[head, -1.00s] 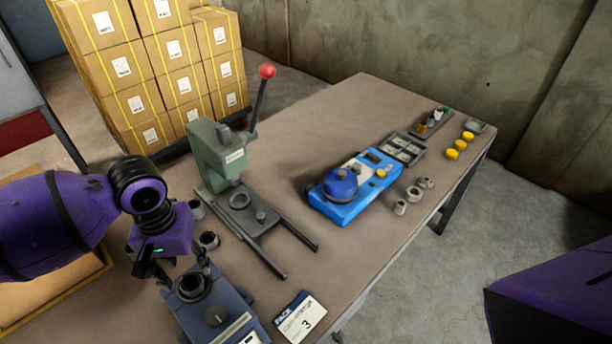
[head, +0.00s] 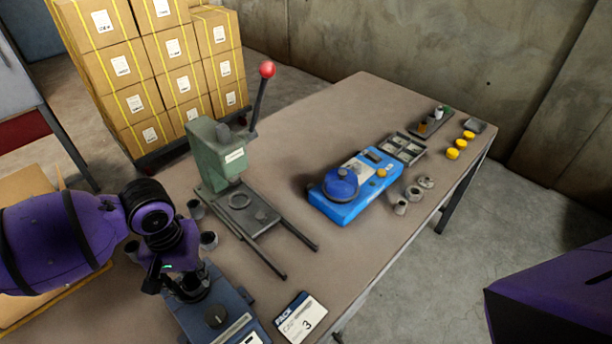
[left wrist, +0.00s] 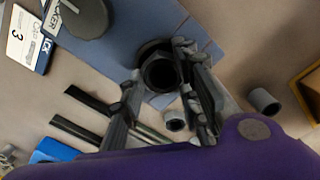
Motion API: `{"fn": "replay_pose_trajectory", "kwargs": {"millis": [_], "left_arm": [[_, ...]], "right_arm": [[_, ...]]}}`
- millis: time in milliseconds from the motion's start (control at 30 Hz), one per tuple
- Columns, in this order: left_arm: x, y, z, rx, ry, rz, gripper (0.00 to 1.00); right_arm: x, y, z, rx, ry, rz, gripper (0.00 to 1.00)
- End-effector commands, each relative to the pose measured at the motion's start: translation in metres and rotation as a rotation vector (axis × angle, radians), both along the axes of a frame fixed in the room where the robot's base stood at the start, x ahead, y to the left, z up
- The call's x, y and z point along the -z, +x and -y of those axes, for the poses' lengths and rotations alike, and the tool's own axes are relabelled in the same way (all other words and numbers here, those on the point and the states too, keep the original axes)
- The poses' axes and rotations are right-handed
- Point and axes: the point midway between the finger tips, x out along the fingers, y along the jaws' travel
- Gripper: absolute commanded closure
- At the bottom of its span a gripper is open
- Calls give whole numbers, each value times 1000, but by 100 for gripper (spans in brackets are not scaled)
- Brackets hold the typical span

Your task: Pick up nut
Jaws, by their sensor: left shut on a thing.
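The nut (left wrist: 160,72) is a dark hexagonal ring seen from above in the left wrist view. It lies at the blue-grey device (head: 236,311), at the device's end nearest my left arm. My left gripper (left wrist: 158,80) has a finger on each side of the nut and is shut on it. In the head view the left gripper (head: 180,284) is low over the device, and its wrist and fingers hide most of the nut. I cannot tell whether the nut is clear of the device. My right gripper is not in view.
A green press (head: 222,165) with a red-knobbed lever stands behind the device. Small grey cups (head: 208,240) stand close to my left wrist. A card (head: 300,316) marked 3 lies right of the device.

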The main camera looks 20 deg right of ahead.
Motion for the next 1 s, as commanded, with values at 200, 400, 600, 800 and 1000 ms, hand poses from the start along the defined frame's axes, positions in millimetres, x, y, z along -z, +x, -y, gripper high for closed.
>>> {"fn": "replay_pose_trajectory", "kwargs": {"millis": [200,400,600,800,1000], "left_arm": [[-2,1,0,0,-1,2,100],[-16,1,0,0,-1,2,100],[-49,-12,1,4,-3,3,100],[-92,-46,4,4,-3,8,100],[-111,-91,6,4,-2,3,100]], "right_arm": [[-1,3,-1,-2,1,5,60],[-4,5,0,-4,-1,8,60],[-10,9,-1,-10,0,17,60],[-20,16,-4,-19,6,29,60],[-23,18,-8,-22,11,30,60]]}}
